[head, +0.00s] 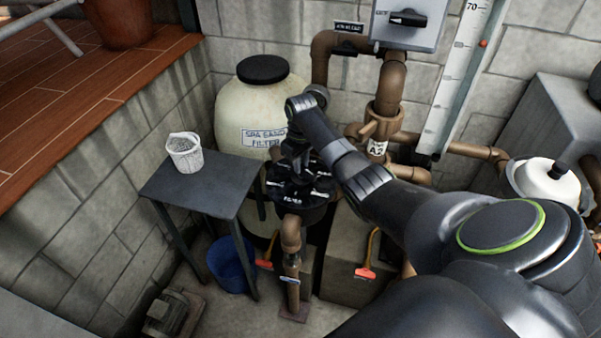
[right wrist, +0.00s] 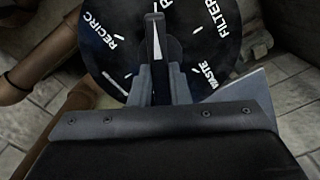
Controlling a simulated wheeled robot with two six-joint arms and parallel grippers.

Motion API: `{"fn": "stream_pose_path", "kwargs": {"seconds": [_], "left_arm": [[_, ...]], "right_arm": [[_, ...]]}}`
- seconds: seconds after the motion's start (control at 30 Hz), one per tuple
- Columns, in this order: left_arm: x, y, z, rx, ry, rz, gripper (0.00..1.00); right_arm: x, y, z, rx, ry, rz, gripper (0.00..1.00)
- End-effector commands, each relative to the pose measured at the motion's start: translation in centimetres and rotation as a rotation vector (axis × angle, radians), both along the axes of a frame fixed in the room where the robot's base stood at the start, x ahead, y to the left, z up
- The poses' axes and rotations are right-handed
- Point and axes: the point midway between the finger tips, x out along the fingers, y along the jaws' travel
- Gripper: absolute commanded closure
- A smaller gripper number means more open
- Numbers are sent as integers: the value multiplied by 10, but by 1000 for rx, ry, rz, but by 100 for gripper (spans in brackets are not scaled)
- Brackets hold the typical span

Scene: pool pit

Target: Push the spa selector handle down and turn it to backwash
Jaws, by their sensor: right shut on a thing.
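The spa selector valve has a round black dial (head: 318,184) with white lettering, in front of the spa sand filter (head: 235,108). In the right wrist view the dial (right wrist: 118,62) shows RECIRC at left, FILTER at upper right and WASTE at lower right; other labels are partly covered. My right gripper (head: 294,168) reaches down onto the dial from above. In the right wrist view, my right gripper (right wrist: 158,80) is shut on the narrow selector handle (right wrist: 157,40), with a finger on each side. I cannot tell whether the handle is pressed down. My left gripper is not in view.
A small dark table (head: 205,185) with a white basket (head: 184,152) stands left of the valve. Brown pipes (head: 392,85) rise behind, and one stands in front (head: 291,240). A blue bucket (head: 230,265) and orange-tagged valve handles (head: 366,271) are low down.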

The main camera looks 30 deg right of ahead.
Motion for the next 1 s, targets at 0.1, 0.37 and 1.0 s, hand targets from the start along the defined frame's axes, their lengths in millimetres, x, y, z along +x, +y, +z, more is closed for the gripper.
{"fn": "stream_pose_path", "kwargs": {"seconds": [0.1,0.37,1.0], "left_arm": [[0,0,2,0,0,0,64],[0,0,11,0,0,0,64],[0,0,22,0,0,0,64]], "right_arm": [[-2,1,-2,2,6,36,100],[-2,1,-1,2,7,315,100],[-3,1,-3,4,9,1003,100]]}}
